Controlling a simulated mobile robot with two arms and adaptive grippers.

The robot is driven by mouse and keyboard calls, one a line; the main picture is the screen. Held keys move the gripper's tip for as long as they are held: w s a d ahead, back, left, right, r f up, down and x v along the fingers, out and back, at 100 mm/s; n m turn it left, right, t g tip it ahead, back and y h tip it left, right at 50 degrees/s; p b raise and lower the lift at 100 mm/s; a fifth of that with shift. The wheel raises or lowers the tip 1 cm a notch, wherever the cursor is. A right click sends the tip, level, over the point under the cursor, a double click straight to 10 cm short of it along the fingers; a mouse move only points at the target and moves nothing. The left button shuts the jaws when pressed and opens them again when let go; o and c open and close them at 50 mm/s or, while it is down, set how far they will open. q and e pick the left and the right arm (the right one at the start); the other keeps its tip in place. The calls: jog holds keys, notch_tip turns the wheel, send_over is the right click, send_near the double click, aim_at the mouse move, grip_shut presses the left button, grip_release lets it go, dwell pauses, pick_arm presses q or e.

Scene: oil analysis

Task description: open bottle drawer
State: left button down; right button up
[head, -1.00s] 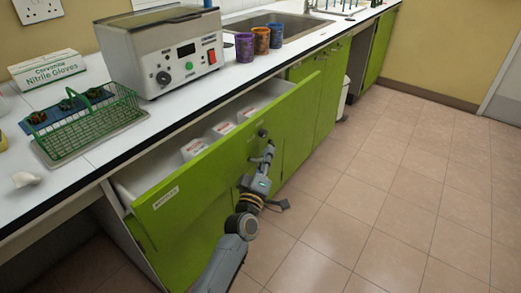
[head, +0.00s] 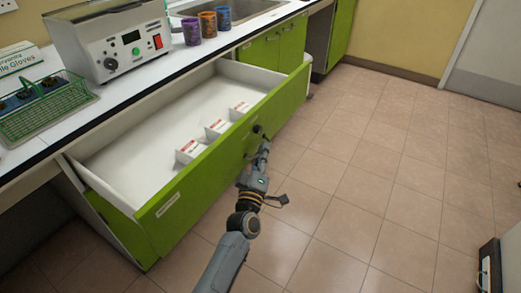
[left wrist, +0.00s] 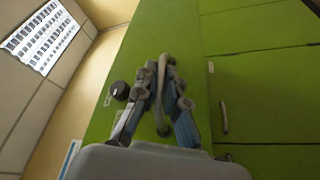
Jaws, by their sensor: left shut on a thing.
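The bottle drawer (head: 215,167) has a green front with a white label near its left end and is pulled well out from under the counter. Several white boxes with red print (head: 216,128) stand inside, close behind the front; the rest of the drawer floor is bare. My left gripper (head: 259,140) is at the outer face of the front. In the left wrist view, its fingers (left wrist: 162,75) are shut around a curved handle (left wrist: 168,80) on the green panel. A dark round knob (left wrist: 120,90) is beside them. My right gripper is not seen.
The white counter (head: 110,105) above holds a grey machine (head: 125,40), a green wire basket (head: 45,110) and several coloured cups (head: 208,25). The tiled floor (head: 370,160) in front is largely clear. A dark-edged box-like object (head: 490,265) is at the lower right.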

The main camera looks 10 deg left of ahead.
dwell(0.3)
pick_arm(q)
jog(key=c, duration=1.7)
grip_release()
jog(key=shift+s, duration=0.1)
jog(key=shift+s+f, duration=0.15)
jog(key=shift+s, duration=0.15)
jog(key=v, duration=1.1)
jog(key=shift+s, duration=0.1)
